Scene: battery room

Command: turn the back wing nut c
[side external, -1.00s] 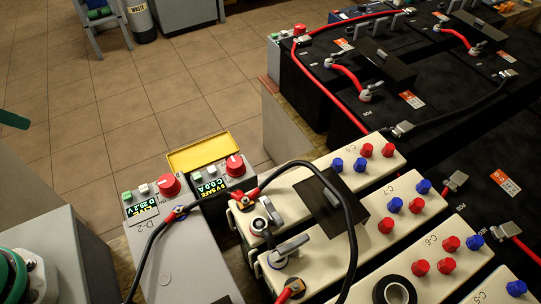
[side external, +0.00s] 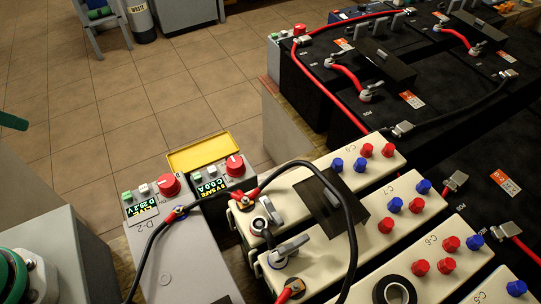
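Grey wing nuts sit on the ends of the cream battery blocks. I cannot tell for certain which is wing nut c. A black cable with a red lug (side external: 246,200) reaches the corner of the farther block.
A grey box (side external: 175,262) and a meter box with a red knob (side external: 235,167) stand left of the blocks. The black cable (side external: 349,222) arches over them. A dark plate (side external: 333,203), red and blue caps and black batteries (side external: 450,85) lie right.

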